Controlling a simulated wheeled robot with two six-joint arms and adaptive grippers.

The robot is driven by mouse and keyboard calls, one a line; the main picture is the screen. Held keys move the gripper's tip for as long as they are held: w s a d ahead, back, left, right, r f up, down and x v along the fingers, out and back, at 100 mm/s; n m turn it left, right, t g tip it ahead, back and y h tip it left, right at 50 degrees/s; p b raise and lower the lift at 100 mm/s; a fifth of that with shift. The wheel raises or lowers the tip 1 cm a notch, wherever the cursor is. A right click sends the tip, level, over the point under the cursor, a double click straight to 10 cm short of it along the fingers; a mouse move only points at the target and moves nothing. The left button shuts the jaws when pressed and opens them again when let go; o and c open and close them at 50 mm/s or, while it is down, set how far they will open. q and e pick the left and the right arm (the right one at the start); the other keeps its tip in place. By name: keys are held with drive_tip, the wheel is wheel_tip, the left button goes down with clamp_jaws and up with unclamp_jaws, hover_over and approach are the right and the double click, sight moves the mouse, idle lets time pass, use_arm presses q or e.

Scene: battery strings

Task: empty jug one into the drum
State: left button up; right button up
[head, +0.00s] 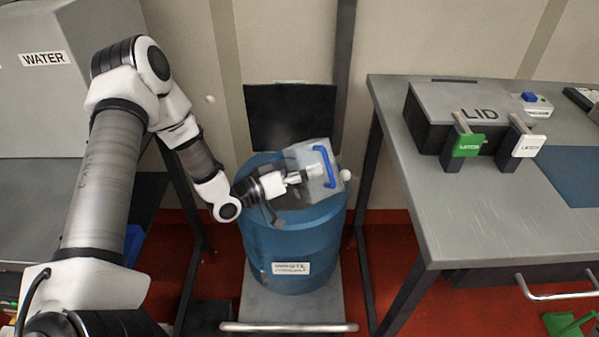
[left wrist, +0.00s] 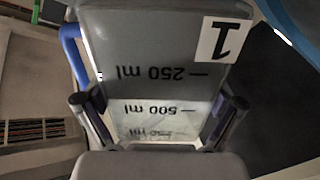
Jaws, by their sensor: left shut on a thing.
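Jug one (head: 306,157) is a pale, see-through jug with a blue handle, held tilted over the blue drum (head: 292,245). My left gripper (head: 296,178) is shut on the jug, coming in from its left. In the left wrist view the jug (left wrist: 155,45) fills the middle, between my two fingers (left wrist: 158,108). Its "1" label and its 250 ml and 500 ml marks appear upside down there. The drum carries a white label low on its front. The drum's inside is mostly hidden by the jug and gripper. I cannot tell how much liquid the jug holds. My right gripper is not in view.
The drum stands on a grey platform with a front bar (head: 288,327). A dark panel (head: 290,112) is behind it. At right, a grey table (head: 460,215) bears a LID box (head: 475,105) with green and white latches. At left is a grey WATER tank (head: 35,95).

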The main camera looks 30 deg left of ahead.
sight(295, 158)
use_arm(q)
drive_tip(key=shift+r+n, duration=0.4)
drive_tip(key=shift+r, duration=0.1)
idle(0.8)
drive_tip(key=shift+r+n+p, duration=0.5)
drive_tip(key=shift+n, duration=0.3)
drive_tip(key=shift+r, duration=0.1)
idle(0.5)
drive_tip(key=shift+r+n+p, duration=0.35)
drive_tip(key=shift+r+n, duration=0.05)
drive_tip(key=shift+n, duration=0.3)
drive_tip(key=shift+a, duration=0.1)
idle(0.5)
drive_tip(key=shift+w+a+r+n+p, duration=0.1)
drive_tip(key=shift+r+n+p, duration=0.4)
drive_tip(key=shift+n, duration=0.3)
drive_tip(key=shift+r, duration=0.15)
idle(0.5)
